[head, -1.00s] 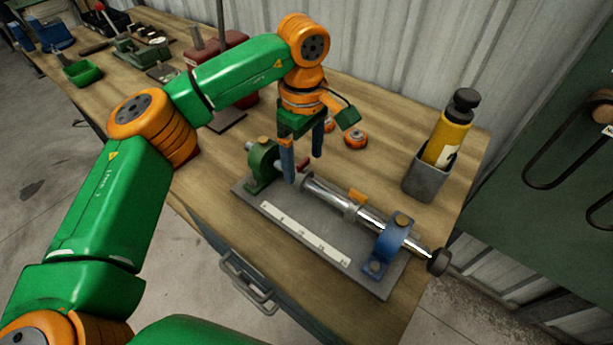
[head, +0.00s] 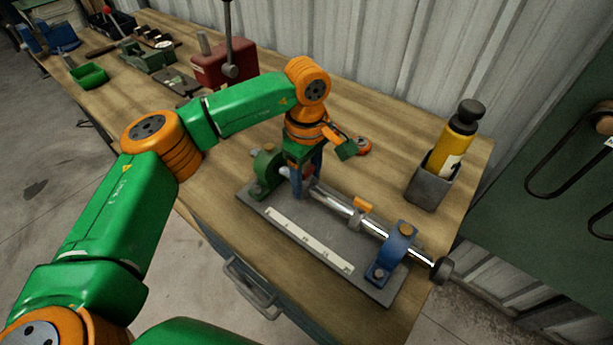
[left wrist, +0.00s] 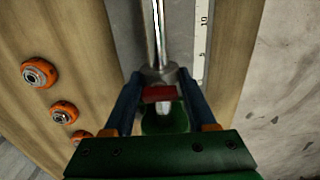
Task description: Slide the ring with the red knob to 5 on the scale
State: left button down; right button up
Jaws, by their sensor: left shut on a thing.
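The ring with the red knob (left wrist: 158,93) sits on a polished shaft (left wrist: 159,30), near the green support (head: 265,172). In the head view the ring is mostly hidden by my fingers. My left gripper (head: 306,188) points down over the shaft, shut on this ring, with a blue finger on each side in the left wrist view (left wrist: 158,95). The white scale (head: 308,240) lies on the grey base plate (head: 262,224) alongside the shaft. A "10" is readable on it in the left wrist view; the ring's reading cannot be told. My right gripper is not in view.
A second ring with an orange knob (head: 361,206) sits farther along the shaft, before the blue support (head: 393,250). A black knob (head: 442,269) ends the shaft. A grey holder with a yellow bottle (head: 455,140) stands at right. Orange round parts (left wrist: 64,112) lie on the bench.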

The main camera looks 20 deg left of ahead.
pick_arm(q)
jog(key=shift+a+f+b, duration=0.1)
jog(key=shift+f+b, duration=0.05)
jog(key=shift+b, duration=0.15)
jog(key=shift+c, duration=1)
grip_release()
notch_tip(320, 180, up, 8)
jog(key=shift+f+b, duration=0.25)
jog(key=shift+b, duration=0.2)
jog(key=shift+w, duration=0.1)
